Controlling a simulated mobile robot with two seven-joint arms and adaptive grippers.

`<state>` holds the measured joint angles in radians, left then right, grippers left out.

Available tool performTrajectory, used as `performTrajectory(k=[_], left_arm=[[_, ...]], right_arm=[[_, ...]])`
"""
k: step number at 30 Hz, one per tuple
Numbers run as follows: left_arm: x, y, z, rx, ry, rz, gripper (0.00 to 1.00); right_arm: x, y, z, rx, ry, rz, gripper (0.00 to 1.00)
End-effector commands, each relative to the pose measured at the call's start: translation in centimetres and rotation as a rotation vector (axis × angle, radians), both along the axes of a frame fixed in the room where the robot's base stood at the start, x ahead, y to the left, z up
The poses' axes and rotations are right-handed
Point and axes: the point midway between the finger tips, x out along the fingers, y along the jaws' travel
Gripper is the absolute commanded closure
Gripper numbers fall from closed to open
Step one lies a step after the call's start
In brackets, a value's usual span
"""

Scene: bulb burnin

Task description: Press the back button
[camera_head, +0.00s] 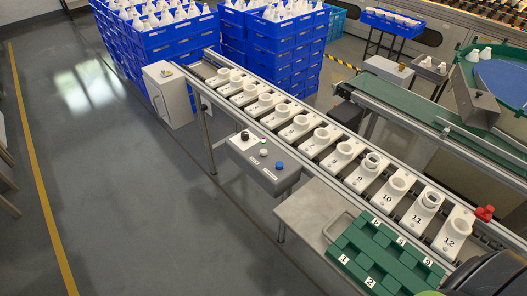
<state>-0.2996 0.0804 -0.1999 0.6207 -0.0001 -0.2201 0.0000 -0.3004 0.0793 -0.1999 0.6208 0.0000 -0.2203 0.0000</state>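A grey control box (262,165) is mounted on the near side of the conveyor, around the middle of the camera_head view. Its sloped face carries a black knob (244,136) at the upper left, a small pale button (263,152) in the middle and a blue button (279,166) at the lower right. Small label plates sit beside them, too small to read, so I cannot tell which one is the back button. Neither of my grippers shows. A dark rounded shape at the bottom right corner may be part of my arm.
The conveyor (208,92) carries a row of white numbered sockets, several readable. A green numbered tray (384,262) lies on a grey side table (305,215). A red button (485,212) sits at the right. Blue crates (170,42) stand behind. Floor at left is clear.

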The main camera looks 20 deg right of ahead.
Motion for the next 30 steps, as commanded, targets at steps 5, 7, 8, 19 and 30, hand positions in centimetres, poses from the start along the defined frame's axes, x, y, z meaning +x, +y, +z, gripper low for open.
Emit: performTrajectory(k=[5, 7, 8, 19, 30], left_arm=[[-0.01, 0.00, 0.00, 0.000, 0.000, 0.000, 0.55], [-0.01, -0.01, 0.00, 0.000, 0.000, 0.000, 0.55], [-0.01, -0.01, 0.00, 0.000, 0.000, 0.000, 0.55], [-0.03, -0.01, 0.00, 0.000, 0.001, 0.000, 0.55], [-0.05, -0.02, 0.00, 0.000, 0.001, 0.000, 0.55]], right_arm=[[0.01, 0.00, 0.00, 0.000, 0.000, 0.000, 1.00], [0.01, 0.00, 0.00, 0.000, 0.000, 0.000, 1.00], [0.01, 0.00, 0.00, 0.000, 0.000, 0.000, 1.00], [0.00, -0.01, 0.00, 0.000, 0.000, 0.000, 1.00], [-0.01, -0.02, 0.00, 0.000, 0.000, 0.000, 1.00]])
